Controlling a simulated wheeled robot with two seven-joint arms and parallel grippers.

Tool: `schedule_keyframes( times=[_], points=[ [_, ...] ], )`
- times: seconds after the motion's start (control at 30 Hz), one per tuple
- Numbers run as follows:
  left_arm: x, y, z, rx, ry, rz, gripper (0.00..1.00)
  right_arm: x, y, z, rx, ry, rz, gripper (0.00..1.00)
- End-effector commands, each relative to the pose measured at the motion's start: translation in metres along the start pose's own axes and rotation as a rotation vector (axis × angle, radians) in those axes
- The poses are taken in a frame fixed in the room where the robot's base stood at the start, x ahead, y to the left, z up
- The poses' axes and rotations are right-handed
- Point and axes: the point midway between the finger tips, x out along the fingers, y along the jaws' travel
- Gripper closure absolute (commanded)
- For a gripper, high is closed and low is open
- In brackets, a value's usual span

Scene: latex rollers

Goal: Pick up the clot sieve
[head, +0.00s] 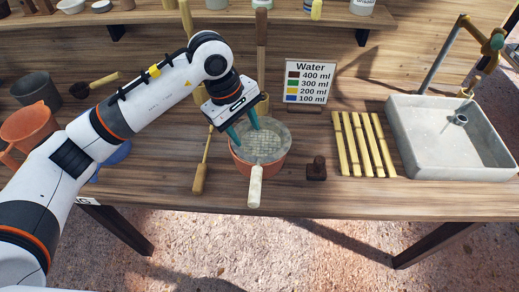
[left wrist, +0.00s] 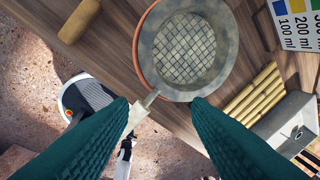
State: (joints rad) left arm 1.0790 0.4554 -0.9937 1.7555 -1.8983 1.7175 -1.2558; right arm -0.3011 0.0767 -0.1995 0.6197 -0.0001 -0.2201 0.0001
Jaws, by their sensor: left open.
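The clot sieve (head: 264,146) is a round grey mesh pan with a pale handle (head: 255,187) pointing to the table's front edge. It rests in the mouth of a terracotta-coloured bowl (head: 240,165). In the left wrist view the sieve's mesh (left wrist: 184,48) is at top centre, and its handle runs down between the fingers in the picture. My left gripper (head: 243,129) is open and empty, with teal fingers at the sieve's far left rim in the head view. Whether they touch the rim I cannot tell. My right gripper is not in view.
A wooden-handled tool (head: 199,178) lies left of the bowl and a small dark wooden block (head: 317,169) stands right. Farther right are several yellow sticks (head: 347,146) and a grey basin (head: 430,160). A water sign (head: 309,82) stands behind. An orange jug (head: 30,124) is at left.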

Motion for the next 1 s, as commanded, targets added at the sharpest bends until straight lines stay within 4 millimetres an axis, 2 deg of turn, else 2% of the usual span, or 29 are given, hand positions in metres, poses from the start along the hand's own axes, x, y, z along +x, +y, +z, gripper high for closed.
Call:
schedule_keyframes(
  times=[0.03, 0.1, 0.2, 0.5, 0.77, 0.9, 1.0],
  points=[
    [-0.006, 0.004, 0.013, 0.011, -0.061, 0.033, 0.56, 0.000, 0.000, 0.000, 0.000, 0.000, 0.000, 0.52],
    [-0.011, 0.009, 0.025, 0.019, -0.114, 0.069, 0.56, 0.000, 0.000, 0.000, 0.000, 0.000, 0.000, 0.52],
    [-0.007, 0.012, 0.031, 0.022, -0.140, 0.091, 0.56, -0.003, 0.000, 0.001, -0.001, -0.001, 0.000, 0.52],
    [0.041, 0.016, 0.037, 0.022, -0.137, 0.091, 0.56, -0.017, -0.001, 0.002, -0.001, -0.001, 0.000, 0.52],
    [0.062, 0.017, 0.038, 0.022, -0.135, 0.089, 0.56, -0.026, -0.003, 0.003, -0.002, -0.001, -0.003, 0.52],
    [0.083, 0.018, 0.039, 0.021, -0.133, 0.091, 0.56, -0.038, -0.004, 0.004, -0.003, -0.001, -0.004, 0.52],
    [0.097, 0.019, 0.042, 0.022, -0.136, 0.089, 0.56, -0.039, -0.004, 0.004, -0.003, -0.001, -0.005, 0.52]
  ],
)
